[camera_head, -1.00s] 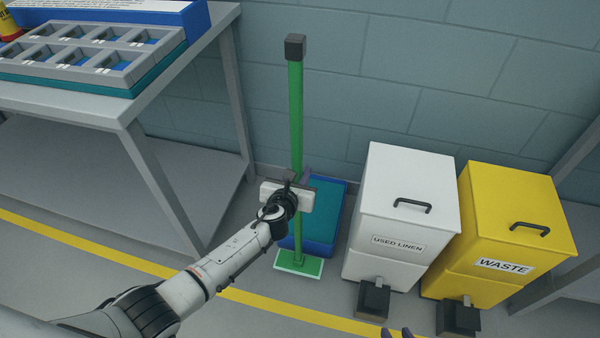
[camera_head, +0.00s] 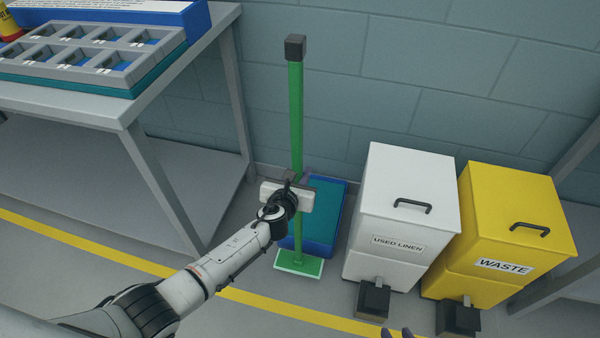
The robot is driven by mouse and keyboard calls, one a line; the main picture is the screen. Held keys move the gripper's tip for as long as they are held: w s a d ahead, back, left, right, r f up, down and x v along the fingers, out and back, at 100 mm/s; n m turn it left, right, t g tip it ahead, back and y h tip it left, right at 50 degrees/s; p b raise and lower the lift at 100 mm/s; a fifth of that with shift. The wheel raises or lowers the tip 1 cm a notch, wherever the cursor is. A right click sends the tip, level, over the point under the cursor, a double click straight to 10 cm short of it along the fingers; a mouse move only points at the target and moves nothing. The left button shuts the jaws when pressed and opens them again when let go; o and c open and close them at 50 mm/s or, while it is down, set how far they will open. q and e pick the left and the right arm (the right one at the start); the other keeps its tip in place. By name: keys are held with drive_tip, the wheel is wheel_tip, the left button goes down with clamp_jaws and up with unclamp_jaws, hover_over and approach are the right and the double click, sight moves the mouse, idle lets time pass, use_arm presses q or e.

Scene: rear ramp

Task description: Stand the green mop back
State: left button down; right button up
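The green mop (camera_head: 297,124) stands upright, with a dark square cap on top and a flat green head (camera_head: 299,263) on the floor. My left gripper (camera_head: 298,178) is at the lower half of its pole, its dark fingers drawn in close around the pole. Its pale body hides part of the pole and most of the fingers.
A blue tub with a teal top (camera_head: 325,215) lies behind the mop by the wall. A white used linen bin (camera_head: 405,205) and a yellow waste bin (camera_head: 515,220), both with dark pedals, stand to the right. A grey table (camera_head: 120,112) with trays stands left. Yellow-lined floor is open in front.

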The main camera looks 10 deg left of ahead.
drive_tip(key=shift+f+b, duration=2.1)
idle(0.3)
idle(0.5)
drive_tip(key=shift+s+f, duration=0.1)
drive_tip(key=shift+f, duration=0.1)
